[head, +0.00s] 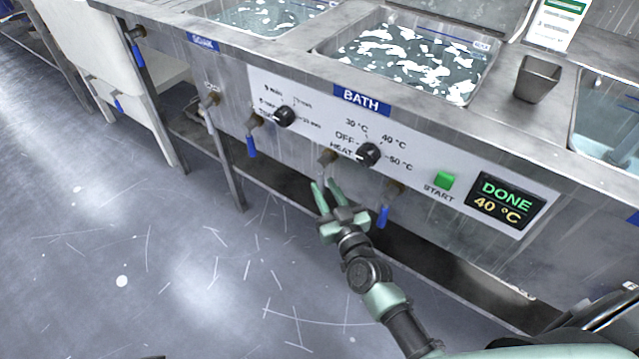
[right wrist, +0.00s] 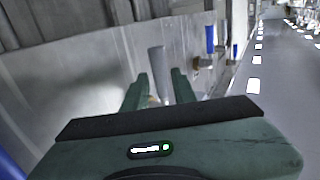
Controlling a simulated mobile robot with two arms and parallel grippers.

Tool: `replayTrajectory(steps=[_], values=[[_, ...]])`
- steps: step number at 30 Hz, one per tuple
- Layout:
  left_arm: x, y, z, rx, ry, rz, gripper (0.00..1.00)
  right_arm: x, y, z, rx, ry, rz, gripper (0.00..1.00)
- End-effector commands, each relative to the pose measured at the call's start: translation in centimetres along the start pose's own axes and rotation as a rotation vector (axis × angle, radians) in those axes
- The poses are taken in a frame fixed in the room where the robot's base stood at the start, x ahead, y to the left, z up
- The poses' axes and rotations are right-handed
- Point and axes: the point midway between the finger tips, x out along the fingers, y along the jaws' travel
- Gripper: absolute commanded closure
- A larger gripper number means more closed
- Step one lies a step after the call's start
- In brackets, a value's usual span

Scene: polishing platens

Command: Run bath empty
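The bath (head: 330,50) is a steel basin full of water with white foam patches. Its front panel has a BATH label (head: 362,99), a timer knob (head: 284,116), a heat knob (head: 369,154), a green START button (head: 444,180) and a display (head: 505,200) reading DONE, 40 °C. In the right wrist view a grey cylinder (right wrist: 157,68) shows between and beyond the open fingers (right wrist: 158,88); contact cannot be told. My left gripper is out of view.
Valves with hanging blue handles are to the right (head: 383,217) and left (head: 251,146) of the gripper. A soak basin (head: 215,12) is at the left, another water basin (head: 580,120) at the right. A grey cup (head: 537,78) stands on the rim. The floor (head: 150,250) is clear.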

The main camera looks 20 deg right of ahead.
Motion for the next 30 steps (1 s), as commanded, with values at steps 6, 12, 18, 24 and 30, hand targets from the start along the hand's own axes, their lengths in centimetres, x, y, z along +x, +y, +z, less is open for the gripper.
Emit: replayTrajectory(steps=[6,12,18,24,30], values=[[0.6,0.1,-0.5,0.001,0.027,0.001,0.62,2.6,0.0,0.1,0.002,0.000,0.001,0.73],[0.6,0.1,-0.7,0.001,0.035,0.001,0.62,3.2,0.0,0.1,0.001,-0.002,0.000,0.73],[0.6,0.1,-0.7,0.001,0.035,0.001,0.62,3.1,0.0,0.1,0.001,-0.002,0.000,0.87],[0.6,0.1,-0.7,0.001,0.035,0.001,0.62,3.1,0.0,0.1,0.001,-0.002,0.000,1.00],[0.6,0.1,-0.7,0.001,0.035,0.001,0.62,3.1,0.0,0.1,0.001,-0.002,0.000,1.00]])
